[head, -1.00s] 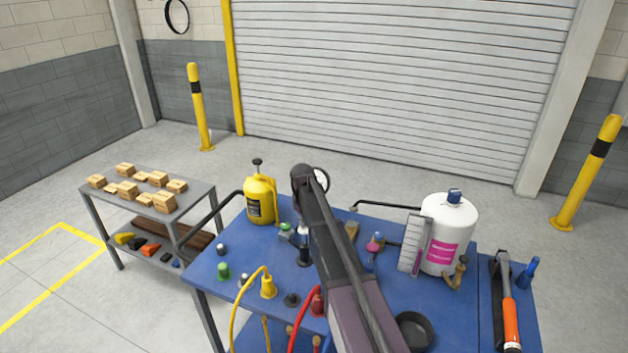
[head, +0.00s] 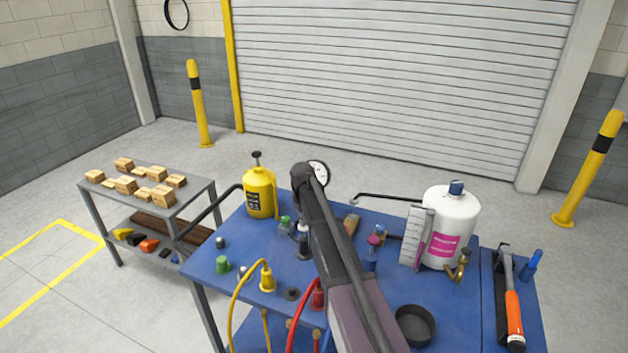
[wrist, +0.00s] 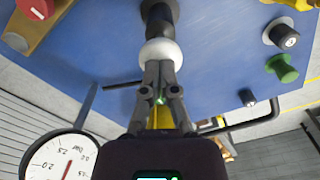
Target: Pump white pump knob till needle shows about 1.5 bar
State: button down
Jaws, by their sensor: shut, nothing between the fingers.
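The white pump knob (wrist: 160,52) sits on a dark pump shaft above the blue table (wrist: 100,45) in the wrist view. My gripper (wrist: 160,68) is shut, with its fingertips together at the knob. They overlap its edge in the picture, and I cannot tell whether they press on it. The round white gauge (wrist: 48,158) is at the lower left of the wrist view, cut off by the frame edge. Its red needle is partly visible, but I cannot read its value surely. In the head view the gauge (head: 319,172) is partly behind my arm, with its dial too small to read.
A yellow sprayer (head: 261,194) stands at the table's back left. A white tank (head: 450,222) stands on the right. Colored knobs, including a green one (head: 222,264), and yellow and red hoses lie near the front left. A black bowl (head: 414,324) is at front right.

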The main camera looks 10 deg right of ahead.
notch_tip(320, 180, down, 2)
jog(key=shift+b, duration=0.8)
jog(key=shift+r+p, duration=2.45)
jog(key=shift+p, duration=0.05)
jog(key=shift+f, duration=0.1)
notch_tip(320, 180, up, 6)
jog(key=p, duration=0.6)
